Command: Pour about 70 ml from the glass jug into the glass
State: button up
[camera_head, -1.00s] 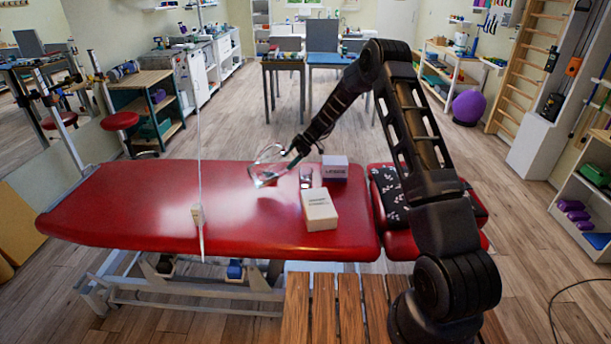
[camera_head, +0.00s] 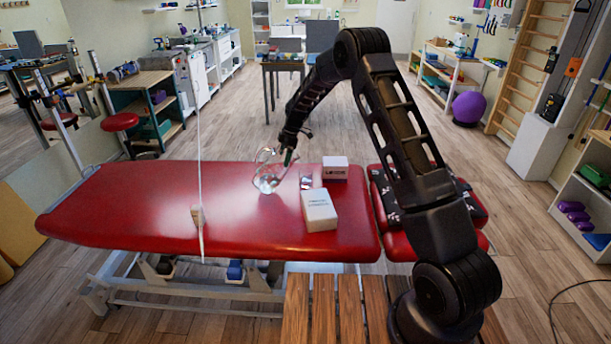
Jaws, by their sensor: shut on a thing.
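The clear glass jug (camera_head: 267,184) is at or just above the red treatment table; I cannot tell whether it touches. My gripper (camera_head: 287,158) is shut on the jug, at its upper right side. The jug looks close to upright, but its exact tilt and the liquid level are too small to read. The small clear glass (camera_head: 306,182) stands on the table to the right of the jug, with a gap between them. Its contents cannot be made out.
A white box (camera_head: 319,210) lies just in front of the glass, and another box (camera_head: 335,169) stands behind it to the right. A thin white pole with a small block (camera_head: 197,214) rises at the left. The red table's left half (camera_head: 120,200) is clear.

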aim_at(269, 148)
jog(key=shift+s+a+r+t+h, duration=0.15)
jog(key=shift+a+r+h, duration=0.15)
jog(key=shift+a+h, duration=0.15)
jog(key=shift+s+a+r+t+h, duration=0.15)
jog(key=shift+a+r+h, duration=0.15)
jog(key=shift+a+h, duration=0.15)
jog(key=shift+s+a+r+t+h+b, duration=0.15)
jog(key=shift+a+h+b, duration=0.1)
jog(key=shift+a+h, duration=0.2)
jog(key=shift+a+r+t+h+b, duration=0.15)
jog(key=shift+a+h+b, duration=0.1)
jog(key=shift+a+h, duration=0.2)
jog(key=shift+s+a+r+t+h, duration=0.15)
jog(key=shift+a+r+h, duration=0.2)
jog(key=shift+a+h, duration=0.15)
jog(key=shift+s+a+r+t+h, duration=0.1)
jog(key=shift+a+r+t+h, duration=0.05)
jog(key=shift+a+r+h, duration=0.3)
jog(key=shift+s+a+r+t+h+b, duration=0.1)
jog(key=shift+a+r+t+h+b, duration=0.1)
jog(key=shift+h, duration=0.3)
jog(key=shift+s+a+r+t+h+b, duration=0.1)
jog(key=shift+a+h, duration=0.1)
jog(key=shift+h, duration=0.25)
